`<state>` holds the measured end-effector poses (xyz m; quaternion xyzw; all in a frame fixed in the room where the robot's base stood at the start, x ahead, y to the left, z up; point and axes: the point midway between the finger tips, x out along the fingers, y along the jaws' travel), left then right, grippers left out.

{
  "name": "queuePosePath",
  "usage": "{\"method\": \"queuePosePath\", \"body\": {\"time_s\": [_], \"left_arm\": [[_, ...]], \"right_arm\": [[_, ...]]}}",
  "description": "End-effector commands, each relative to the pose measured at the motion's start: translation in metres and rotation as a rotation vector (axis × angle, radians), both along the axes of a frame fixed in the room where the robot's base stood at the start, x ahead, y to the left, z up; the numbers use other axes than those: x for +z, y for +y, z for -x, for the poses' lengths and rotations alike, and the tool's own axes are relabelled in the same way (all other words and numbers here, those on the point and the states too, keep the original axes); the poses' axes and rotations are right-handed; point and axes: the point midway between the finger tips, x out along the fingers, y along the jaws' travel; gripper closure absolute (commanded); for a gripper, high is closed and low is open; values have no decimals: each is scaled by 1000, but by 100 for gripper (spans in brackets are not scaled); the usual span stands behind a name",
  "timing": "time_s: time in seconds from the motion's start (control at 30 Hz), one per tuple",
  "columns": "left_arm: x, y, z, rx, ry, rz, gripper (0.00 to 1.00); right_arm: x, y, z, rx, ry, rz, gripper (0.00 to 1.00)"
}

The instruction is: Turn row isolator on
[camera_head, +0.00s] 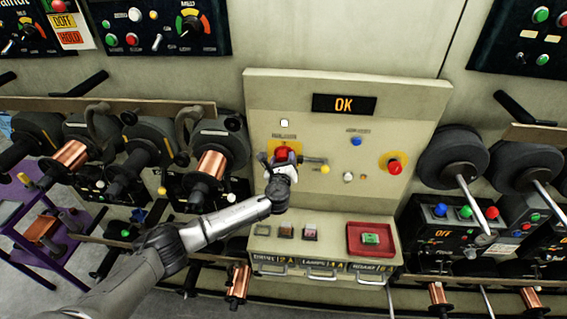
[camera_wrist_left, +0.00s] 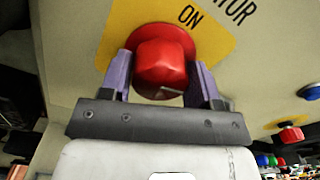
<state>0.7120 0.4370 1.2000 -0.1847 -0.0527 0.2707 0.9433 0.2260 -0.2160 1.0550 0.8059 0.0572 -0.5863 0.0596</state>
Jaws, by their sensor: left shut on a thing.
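The row isolator is a red knob (camera_head: 282,152) on a yellow plate, on the beige panel (camera_head: 430,110) under the "OK" display (camera_head: 344,104). My left gripper (camera_head: 280,160) reaches it from below and is shut on it. In the left wrist view the red knob (camera_wrist_left: 160,62) sits between the two purple-grey fingers of the left gripper (camera_wrist_left: 162,78). The yellow plate (camera_wrist_left: 122,30) reads "ON" above the knob, with lettering ending in "TOR" beside it. The fingers hide part of the knob's sides. My right gripper is not in view.
Right of the knob are a blue button (camera_head: 356,142), a yellow button (camera_head: 325,169) and another red knob (camera_head: 395,168) on yellow. Below is a ledge with a red tray (camera_head: 356,250) holding a green piece. Copper spools (camera_head: 211,164) and dark reels (camera_head: 452,152) flank the panel.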

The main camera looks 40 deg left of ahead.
Motion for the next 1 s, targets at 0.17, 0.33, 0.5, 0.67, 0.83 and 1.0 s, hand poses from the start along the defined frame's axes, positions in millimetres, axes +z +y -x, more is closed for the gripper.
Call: {"method": "queuePosePath", "body": {"time_s": [0.17, 0.33, 0.5, 0.67, 0.83, 1.0], "left_arm": [[-4, 0, 0, 1, -89, 141, 67], [-4, -1, 0, 1, -176, 279, 67], [-3, -1, 0, 0, -262, 416, 67], [-4, 0, 0, 1, -342, 545, 67], [-3, 0, 0, 0, -428, 683, 67], [-3, 0, 0, 0, -512, 817, 67]], "right_arm": [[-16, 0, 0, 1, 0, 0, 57], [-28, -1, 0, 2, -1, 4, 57], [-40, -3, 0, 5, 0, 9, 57], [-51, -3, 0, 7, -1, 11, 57], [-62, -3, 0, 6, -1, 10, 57], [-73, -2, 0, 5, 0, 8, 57]]}}
